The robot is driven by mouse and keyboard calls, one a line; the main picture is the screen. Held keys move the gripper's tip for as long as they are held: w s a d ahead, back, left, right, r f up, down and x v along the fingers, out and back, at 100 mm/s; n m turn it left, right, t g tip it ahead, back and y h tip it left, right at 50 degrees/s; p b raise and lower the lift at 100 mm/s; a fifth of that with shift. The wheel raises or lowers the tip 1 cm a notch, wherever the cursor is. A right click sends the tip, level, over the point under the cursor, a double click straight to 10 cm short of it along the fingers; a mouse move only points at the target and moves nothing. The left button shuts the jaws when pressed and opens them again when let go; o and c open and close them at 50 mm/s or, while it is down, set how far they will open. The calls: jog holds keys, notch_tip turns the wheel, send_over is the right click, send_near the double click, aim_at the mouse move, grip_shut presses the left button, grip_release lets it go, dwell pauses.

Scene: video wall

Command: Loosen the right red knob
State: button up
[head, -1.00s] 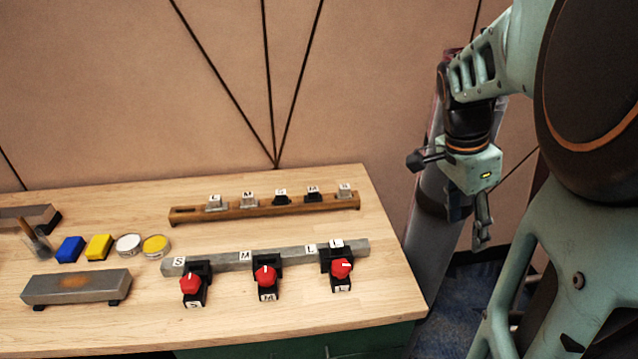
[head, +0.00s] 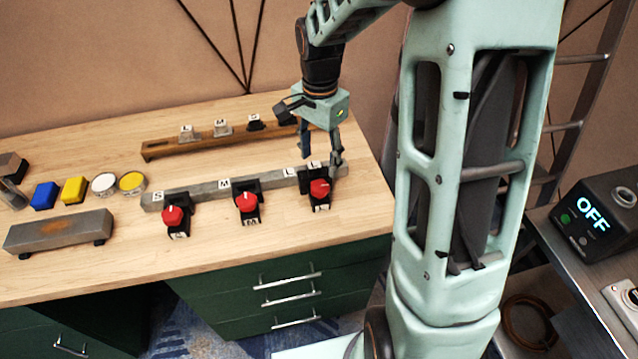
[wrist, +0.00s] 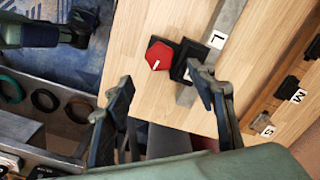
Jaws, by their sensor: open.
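The right red knob (head: 320,189) sits on a black clamp at the right end of a grey bar (head: 205,189) on the wooden bench. In the wrist view the red knob (wrist: 159,54) has a white pointer mark, and an L label is beside its clamp. My gripper (head: 321,157) is open and empty, pointing down above and just behind the right knob. In the wrist view my gripper (wrist: 160,80) has its fingers spread, with the knob beyond the tips and apart from them. Two other red knobs, middle (head: 247,202) and left (head: 173,216), sit on similar clamps.
A wooden rail (head: 200,143) with several labelled blocks lies behind the bar, partly hidden by my gripper. Blue (head: 45,195) and yellow (head: 74,190) blocks, two round tins and a grey block (head: 58,232) are at left. A device reading OFF (head: 600,220) stands at right.

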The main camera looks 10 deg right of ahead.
aim_at(320, 186)
notch_tip(320, 186, down, 9)
jog(key=b, duration=0.6)
jog(key=shift+f, duration=0.15)
jog(key=c, duration=1.1)
